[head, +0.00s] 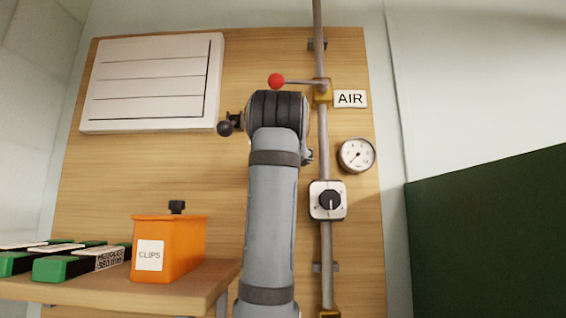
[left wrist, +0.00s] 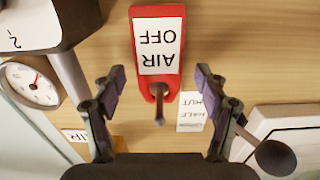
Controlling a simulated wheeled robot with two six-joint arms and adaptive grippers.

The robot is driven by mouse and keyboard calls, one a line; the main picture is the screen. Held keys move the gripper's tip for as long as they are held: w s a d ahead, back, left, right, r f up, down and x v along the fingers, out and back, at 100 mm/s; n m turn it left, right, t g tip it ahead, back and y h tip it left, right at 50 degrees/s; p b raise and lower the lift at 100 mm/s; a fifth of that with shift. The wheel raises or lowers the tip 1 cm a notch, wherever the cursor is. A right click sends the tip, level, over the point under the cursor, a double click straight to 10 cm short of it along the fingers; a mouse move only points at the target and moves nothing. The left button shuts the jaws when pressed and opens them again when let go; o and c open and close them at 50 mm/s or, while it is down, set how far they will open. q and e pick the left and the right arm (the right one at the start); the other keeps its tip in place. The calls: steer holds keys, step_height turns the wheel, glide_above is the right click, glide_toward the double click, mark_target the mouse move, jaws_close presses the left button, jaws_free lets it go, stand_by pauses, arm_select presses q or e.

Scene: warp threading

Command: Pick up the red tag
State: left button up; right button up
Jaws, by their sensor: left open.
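The red tag (left wrist: 171,80) has a white label reading AIR OFF, upside down in the left wrist view. It hangs at a grey peg (left wrist: 159,105) on the wood panel. My left gripper (left wrist: 160,77) is open, one dark finger to each side of the tag's narrow end in the picture. I see no contact between fingers and tag. In the head view my left arm rises up the middle and hides the tag and the fingers. My right gripper is in neither view.
A dark ball knob (left wrist: 275,157) on a rod is close by the right finger. A red-knobbed lever (head: 276,81), pipe (head: 319,155), gauge (head: 357,155) and dial box (head: 328,200) are near my arm. An orange CLIPS bin (head: 185,247) stands on the shelf.

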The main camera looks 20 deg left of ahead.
arm_select(q)
steer(key=shift+w+f, duration=0.1)
steer(key=shift+s+d, duration=0.15)
steer(key=shift+s, duration=0.15)
steer(key=c, duration=0.9)
steer(key=shift+w, duration=0.1)
steer(key=shift+c, duration=0.7)
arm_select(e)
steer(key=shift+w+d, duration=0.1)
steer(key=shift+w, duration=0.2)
